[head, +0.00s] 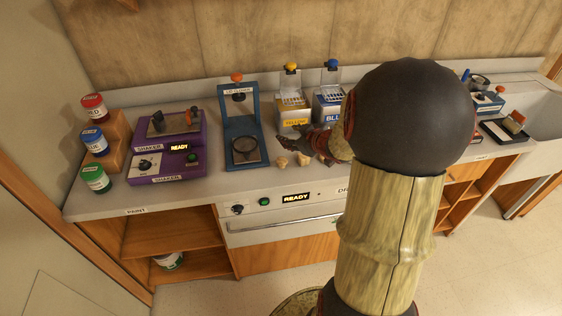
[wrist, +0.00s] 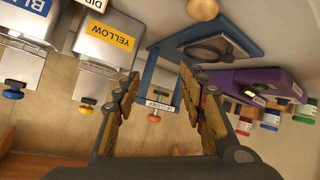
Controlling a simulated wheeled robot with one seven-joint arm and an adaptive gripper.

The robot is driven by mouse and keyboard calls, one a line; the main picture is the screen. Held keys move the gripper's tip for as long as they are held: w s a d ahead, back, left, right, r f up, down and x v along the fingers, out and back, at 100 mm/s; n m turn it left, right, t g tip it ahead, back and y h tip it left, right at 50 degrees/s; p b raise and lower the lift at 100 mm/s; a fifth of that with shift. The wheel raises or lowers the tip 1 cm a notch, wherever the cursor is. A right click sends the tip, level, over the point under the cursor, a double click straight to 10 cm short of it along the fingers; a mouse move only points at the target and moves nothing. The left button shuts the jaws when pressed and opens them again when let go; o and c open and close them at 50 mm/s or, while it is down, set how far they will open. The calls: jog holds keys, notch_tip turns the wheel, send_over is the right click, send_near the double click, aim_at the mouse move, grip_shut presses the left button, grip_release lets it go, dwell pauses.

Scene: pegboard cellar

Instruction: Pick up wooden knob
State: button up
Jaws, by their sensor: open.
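Two small pale wooden pieces stand on the counter near its front edge in the head view: a left wooden knob (head: 281,162) and a right one (head: 303,159). I cannot tell which is meant. My gripper (head: 297,143) is low over the counter, just behind these pieces, pointing left, partly hidden by my arm. In the wrist view the open, empty fingers (wrist: 160,76) frame the lid closer, and one rounded wooden piece (wrist: 202,9) shows at the top edge, outside the fingers. The other is not seen there.
The blue lid closer (head: 243,128) stands left of my gripper. Yellow (head: 294,116) and blue (head: 329,109) dispensers stand behind it. A purple shaker (head: 167,150) and paint jars (head: 96,142) are further left. The counter's front edge is close to the wooden pieces.

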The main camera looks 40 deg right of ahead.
aim_at(284, 161)
jog(key=s+f+y, duration=0.1)
jog(key=f, duration=0.1)
jog(key=s+f+y, duration=0.1)
jog(key=s+f, duration=0.1)
jog(key=f, duration=0.1)
jog(key=shift+s+d+f+t+y, duration=0.2)
jog(key=shift+d+f+t+y, duration=0.1)
jog(key=shift+f+y, duration=0.1)
jog(key=s+f, duration=0.1)
jog(key=s+a+y, duration=0.1)
jog(key=shift+s+f+t+y, duration=0.3)
jog(key=shift+f, duration=0.1)
jog(key=shift+s+a+f+n+y, duration=0.15)
jog(key=shift+s+a+n+y, duration=0.05)
jog(key=shift+a+n+y, duration=0.1)
jog(key=shift+f, duration=0.2)
jog(key=shift+w+a+f, duration=0.15)
jog(key=shift+w, duration=0.2)
jog(key=b+x, duration=0.3)
jog(key=x, duration=0.3)
jog(key=shift+w+f, duration=0.1)
jog(key=shift+w, duration=0.2)
jog(key=c, duration=0.3)
jog(key=c, duration=0.3)
